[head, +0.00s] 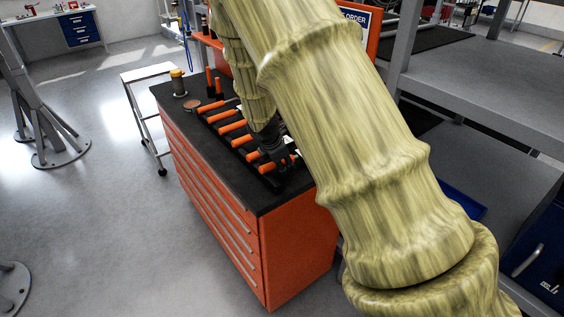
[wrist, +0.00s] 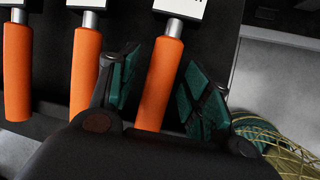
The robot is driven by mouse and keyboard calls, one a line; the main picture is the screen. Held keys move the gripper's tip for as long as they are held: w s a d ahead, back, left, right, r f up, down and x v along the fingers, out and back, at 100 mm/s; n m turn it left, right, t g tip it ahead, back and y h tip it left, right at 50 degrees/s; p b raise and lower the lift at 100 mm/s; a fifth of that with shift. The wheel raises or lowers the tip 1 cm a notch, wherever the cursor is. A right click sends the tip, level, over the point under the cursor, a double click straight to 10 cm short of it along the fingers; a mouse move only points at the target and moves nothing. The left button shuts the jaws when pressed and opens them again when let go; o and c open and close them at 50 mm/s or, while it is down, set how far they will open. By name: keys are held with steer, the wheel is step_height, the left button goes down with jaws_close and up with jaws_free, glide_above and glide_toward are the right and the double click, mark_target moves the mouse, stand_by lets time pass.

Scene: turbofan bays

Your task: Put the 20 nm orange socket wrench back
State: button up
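Several socket wrenches with orange handles lie side by side in a dark rack (head: 272,181) on the cabinet's black top. In the wrist view, one orange-handled wrench (wrist: 161,82) lies between the fingers of my gripper (wrist: 163,88). The fingers, with green pads, stand apart on either side of its handle, with narrow gaps showing. Two more wrenches lie to the left, the nearer (wrist: 86,72) just beside the left finger. White labels at the top are cut off, so I cannot read which is 20 nm. In the head view, my gripper (head: 277,158) is low over the rack's near end.
The orange drawer cabinet (head: 240,240) bears the rack. A yellow-topped object (head: 178,83) and upright orange-handled tools (head: 211,82) stand at its back. Grey shelving (head: 480,85) is on the right. My arm hides the cabinet's right side.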

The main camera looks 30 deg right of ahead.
steer(key=v, duration=1.2)
stand_by(0.5)
